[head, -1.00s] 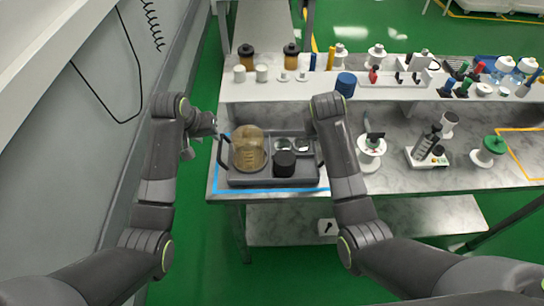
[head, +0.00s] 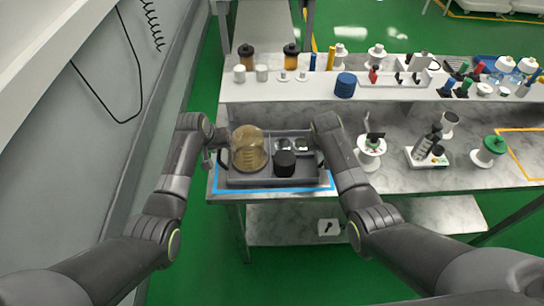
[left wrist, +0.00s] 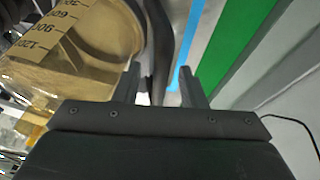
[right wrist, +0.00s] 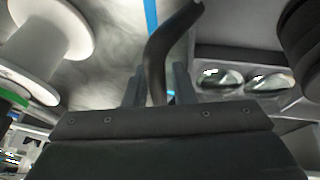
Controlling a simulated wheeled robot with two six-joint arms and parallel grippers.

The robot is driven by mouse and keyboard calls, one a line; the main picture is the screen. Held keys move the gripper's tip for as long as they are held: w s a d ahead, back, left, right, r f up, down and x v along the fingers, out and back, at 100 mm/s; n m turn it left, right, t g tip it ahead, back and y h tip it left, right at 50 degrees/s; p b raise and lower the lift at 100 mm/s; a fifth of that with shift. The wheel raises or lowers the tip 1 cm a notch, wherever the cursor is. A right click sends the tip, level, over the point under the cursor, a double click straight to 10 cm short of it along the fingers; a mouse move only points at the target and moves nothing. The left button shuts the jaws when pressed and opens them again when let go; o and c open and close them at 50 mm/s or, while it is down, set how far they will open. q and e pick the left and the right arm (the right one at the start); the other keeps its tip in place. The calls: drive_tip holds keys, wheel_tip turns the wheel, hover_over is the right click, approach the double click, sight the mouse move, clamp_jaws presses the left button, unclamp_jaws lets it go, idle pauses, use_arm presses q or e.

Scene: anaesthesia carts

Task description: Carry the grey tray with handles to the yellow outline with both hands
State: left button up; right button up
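The grey tray with handles (head: 240,182) sits on the left end of the bench, inside a blue outline (head: 280,190). It carries an amber-brown graduated vessel (head: 249,150), a black round pot (head: 284,164) and two shiny small dishes (head: 301,145). My left gripper (left wrist: 161,85) is open, with the tray's left handle (left wrist: 159,45) between its fingers. My right gripper (right wrist: 158,85) is open around the right handle (right wrist: 156,60), which lies nearer the left finger in that view. The yellow outline (head: 525,174) lies at the bench's right end, partly out of frame.
Between tray and yellow outline stand a white spool-like stand (head: 370,160), a white-based device with a dark cylinder (head: 428,158) and a green-topped white spool (head: 489,150). A raised shelf (head: 300,92) with bottles runs behind. A grey wall unit is left.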

use_arm(q)
drive_tip(key=c, duration=0.4)
use_arm(e)
drive_tip(key=c, duration=0.4)
use_arm(q)
clamp_jaws()
use_arm(e)
clamp_jaws()
use_arm(q)
drive_tip(key=shift+w+r, duration=0.15)
drive_tip(key=shift+r, duration=0.15)
use_arm(e)
drive_tip(key=shift+w+r, duration=0.15)
drive_tip(key=shift+r, duration=0.1)
